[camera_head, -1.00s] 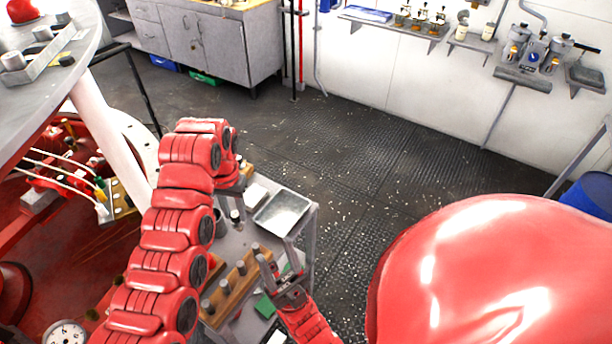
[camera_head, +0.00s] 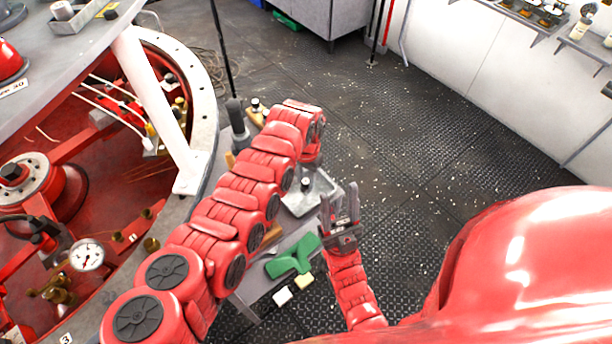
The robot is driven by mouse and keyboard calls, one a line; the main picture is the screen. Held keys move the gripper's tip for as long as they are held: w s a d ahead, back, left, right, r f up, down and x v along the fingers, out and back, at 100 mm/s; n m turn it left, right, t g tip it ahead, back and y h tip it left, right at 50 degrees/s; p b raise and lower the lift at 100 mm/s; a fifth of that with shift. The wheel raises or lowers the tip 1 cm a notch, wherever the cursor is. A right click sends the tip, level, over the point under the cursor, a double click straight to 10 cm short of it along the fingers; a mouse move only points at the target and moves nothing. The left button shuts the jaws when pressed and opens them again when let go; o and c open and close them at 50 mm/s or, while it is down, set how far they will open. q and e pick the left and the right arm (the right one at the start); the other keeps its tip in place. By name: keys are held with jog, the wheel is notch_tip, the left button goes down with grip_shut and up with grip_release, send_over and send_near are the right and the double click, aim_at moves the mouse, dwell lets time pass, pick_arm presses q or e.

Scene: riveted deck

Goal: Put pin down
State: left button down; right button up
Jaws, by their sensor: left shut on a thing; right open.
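My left arm reaches over a small grey cart, and its gripper (camera_head: 309,172) points down over the metal tray (camera_head: 322,204). The gripper is shut on a dark pin (camera_head: 306,185), whose lower end shows over the tray. The wrist partly hides the fingers and the pin's upper part. I cannot tell whether the pin touches the tray. My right gripper (camera_head: 340,203) is open and empty, fingers up, just right of the tray.
The round red machine (camera_head: 60,170) is at left. Dark floor is open at right.

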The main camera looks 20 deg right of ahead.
aim_at(306, 181)
pick_arm(q)
jog(key=shift+f, duration=0.15)
jog(key=c, duration=0.6)
grip_release()
jog(key=shift+o, duration=0.2)
jog(key=shift+r, duration=0.3)
notch_tip(306, 181, up, 7)
jog(key=b, duration=0.3)
jog(key=shift+w+d+b, duration=0.1)
jog(key=shift+b, duration=0.3)
notch_tip(306, 181, up, 5)
jog(key=shift+f+b, duration=0.1)
jog(key=shift+b, duration=0.2)
